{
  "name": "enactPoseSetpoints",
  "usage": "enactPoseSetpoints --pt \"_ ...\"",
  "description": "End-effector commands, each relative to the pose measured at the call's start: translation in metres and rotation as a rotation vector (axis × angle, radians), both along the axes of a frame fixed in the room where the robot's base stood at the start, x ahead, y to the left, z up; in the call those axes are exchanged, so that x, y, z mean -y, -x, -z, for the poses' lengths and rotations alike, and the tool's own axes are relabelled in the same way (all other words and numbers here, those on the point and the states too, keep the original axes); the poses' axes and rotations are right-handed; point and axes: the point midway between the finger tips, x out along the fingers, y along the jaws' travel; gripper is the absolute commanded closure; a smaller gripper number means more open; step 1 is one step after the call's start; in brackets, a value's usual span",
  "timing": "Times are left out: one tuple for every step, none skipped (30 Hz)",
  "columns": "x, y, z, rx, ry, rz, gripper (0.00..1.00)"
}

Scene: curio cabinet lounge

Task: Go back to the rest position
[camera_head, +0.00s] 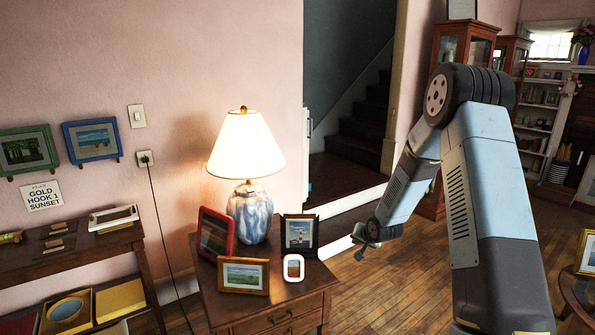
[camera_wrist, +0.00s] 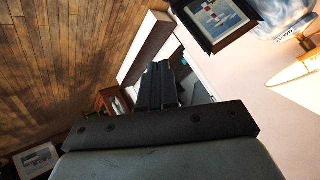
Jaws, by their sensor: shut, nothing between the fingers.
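My gripper (camera_head: 362,243) is at the end of my arm, just right of the side table and in front of the steps in the head view. It is small and partly turned away there. In the wrist view, its dark fingers (camera_wrist: 158,85) lie together with nothing between them. My arm rises on the right of the head view and bends down and left toward the gripper. The gripper appears apart from the lighthouse picture frame (camera_head: 299,235), which also shows at the top of the wrist view (camera_wrist: 215,20).
A wooden side table (camera_head: 285,313) holds a lamp (camera_head: 247,145), a red frame (camera_head: 216,233), a gold frame (camera_head: 243,276) and a small white frame (camera_head: 293,268). A shelf table (camera_head: 70,256) stands left. A round table (camera_head: 575,290) is right. Wooden floor (camera_head: 390,295) lies open between.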

Motion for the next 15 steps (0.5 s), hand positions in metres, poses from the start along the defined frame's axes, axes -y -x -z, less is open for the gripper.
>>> enactPoseSetpoints --pt "0.002 0.004 -0.019 0.001 0.025 -0.004 1.0" --pt "0.003 0.007 -0.028 -0.001 0.04 -0.006 1.0" --pt "0.005 0.011 -0.039 -0.005 0.059 -0.009 1.0" --pt "0.006 0.014 -0.048 -0.009 0.073 -0.01 1.0" --pt "0.008 0.018 -0.057 -0.011 0.087 -0.011 1.0" --pt "0.01 0.023 -0.068 -0.015 0.105 -0.013 1.0" --pt "0.011 0.027 -0.076 -0.02 0.118 -0.014 1.0" --pt "0.012 0.031 -0.085 -0.021 0.13 -0.015 1.0" --pt "0.014 0.036 -0.096 -0.025 0.148 -0.019 1.0" --pt "0.015 0.041 -0.104 -0.03 0.16 -0.02 1.0" --pt "0.016 0.046 -0.112 -0.033 0.172 -0.02 1.0" --pt "0.017 0.052 -0.123 -0.037 0.187 -0.022 1.0" --pt "0.018 0.057 -0.131 -0.041 0.199 -0.023 1.0" --pt "0.019 0.062 -0.138 -0.045 0.209 -0.025 1.0" --pt "0.02 0.07 -0.148 -0.05 0.224 -0.027 1.0"
